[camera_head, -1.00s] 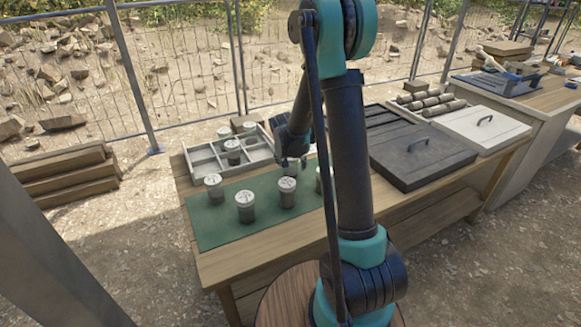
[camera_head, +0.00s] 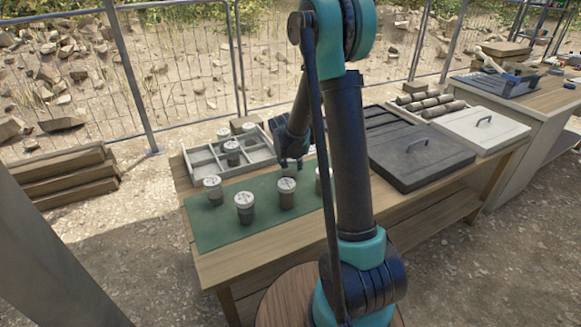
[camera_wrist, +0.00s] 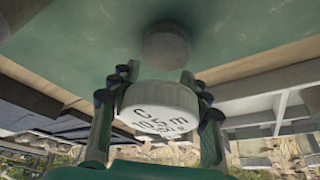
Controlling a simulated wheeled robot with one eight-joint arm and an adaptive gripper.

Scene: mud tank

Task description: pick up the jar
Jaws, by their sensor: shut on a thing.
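My gripper (camera_wrist: 156,105) is shut on a jar in the wrist view, one finger on each side of it. The jar (camera_wrist: 160,103) has a pale round lid with dark lettering that reads about "C 10.5 m". Its lower body is mostly hidden. In the head view my gripper (camera_head: 291,163) is low over the back of the green mat (camera_head: 225,230). It hides most of what it holds there, and I cannot tell if the jar touches the mat. A grey lidded jar (camera_head: 287,195) stands just in front of it.
More jars (camera_head: 244,210) (camera_head: 213,192) stand on the mat to the left. A divided tray (camera_head: 205,170) with several jars lies behind. A dark lidded box (camera_head: 420,160) is right of my arm. The front wooden strip of the table (camera_head: 260,263) is clear.

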